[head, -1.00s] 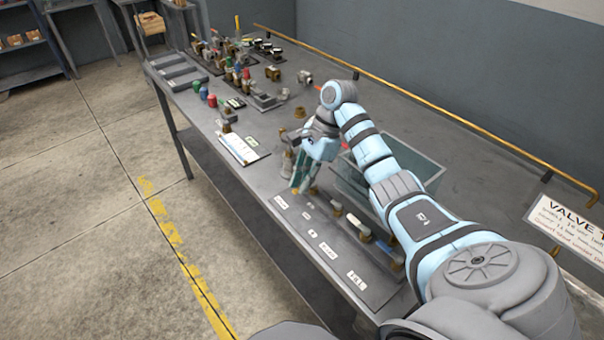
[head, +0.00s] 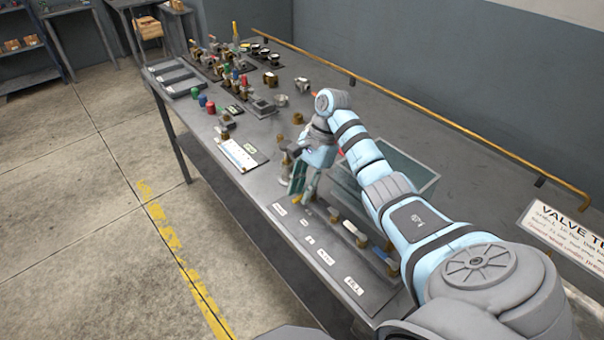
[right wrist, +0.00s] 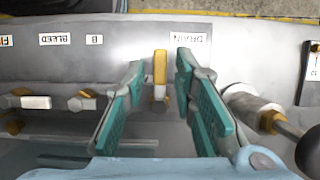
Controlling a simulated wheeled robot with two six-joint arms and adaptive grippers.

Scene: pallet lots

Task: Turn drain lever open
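The yellow drain lever (right wrist: 160,68) stands beside the DRAIN label (right wrist: 188,38) on the panel in the right wrist view. Its brass stem shows below it. My right gripper (right wrist: 158,75) is open, with one green-padded finger on each side of the lever. A gap shows between the lever and each finger. In the head view my right gripper (head: 302,185) is low over the near edge of the table, and a bit of yellow (head: 297,200) shows at its fingertips. My left gripper is in neither view.
A metal fitting with a dark knob (right wrist: 262,112) stands close beside the right finger. A glass tank (head: 400,172) is behind my right arm. Valve parts crowd the far end of the table.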

